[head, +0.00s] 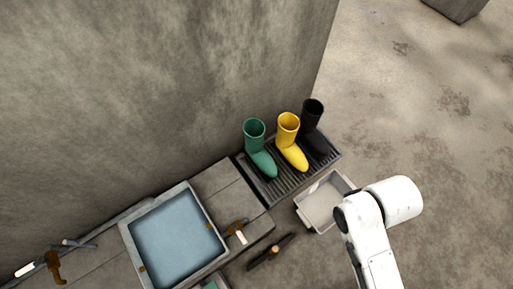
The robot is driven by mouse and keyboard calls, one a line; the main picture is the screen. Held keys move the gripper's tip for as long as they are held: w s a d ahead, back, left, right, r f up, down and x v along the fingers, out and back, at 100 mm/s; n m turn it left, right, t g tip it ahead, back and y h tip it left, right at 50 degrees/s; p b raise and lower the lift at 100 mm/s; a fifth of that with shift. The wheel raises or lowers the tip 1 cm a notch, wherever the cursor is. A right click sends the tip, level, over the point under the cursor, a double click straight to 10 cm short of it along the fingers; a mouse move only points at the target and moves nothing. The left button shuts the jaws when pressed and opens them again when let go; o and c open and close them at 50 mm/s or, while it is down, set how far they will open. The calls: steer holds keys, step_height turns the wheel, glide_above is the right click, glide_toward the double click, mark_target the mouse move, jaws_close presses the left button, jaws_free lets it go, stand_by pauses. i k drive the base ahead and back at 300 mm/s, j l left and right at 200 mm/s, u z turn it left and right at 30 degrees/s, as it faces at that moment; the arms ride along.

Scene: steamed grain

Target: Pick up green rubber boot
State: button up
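A green rubber boot (259,151) stands upright on a dark slatted rack (285,190) against the concrete wall. It is the leftmost boot in a row, with its toe pointing down and right in the picture. A yellow boot (291,143) stands right beside it, and a black boot (313,128) stands beyond the yellow one. My white arm reaches in from the bottom right, apart from the boots. My gripper cannot be made out in the head view.
A light grey bin (324,202) sits in front of the rack, close to my arm. A basin of bluish water (177,237) is set in the counter at left. A dark tool (271,251) lies below the rack. Open floor lies to the right.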

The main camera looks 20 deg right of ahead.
mark_target(254, 129)
steer(key=i+l, duration=0.25)
steer(key=i+l+u, duration=0.1)
steer(key=l, duration=0.4)
steer(key=i+l, duration=0.3)
steer(key=u, duration=1.75)
steer(key=l, duration=0.1)
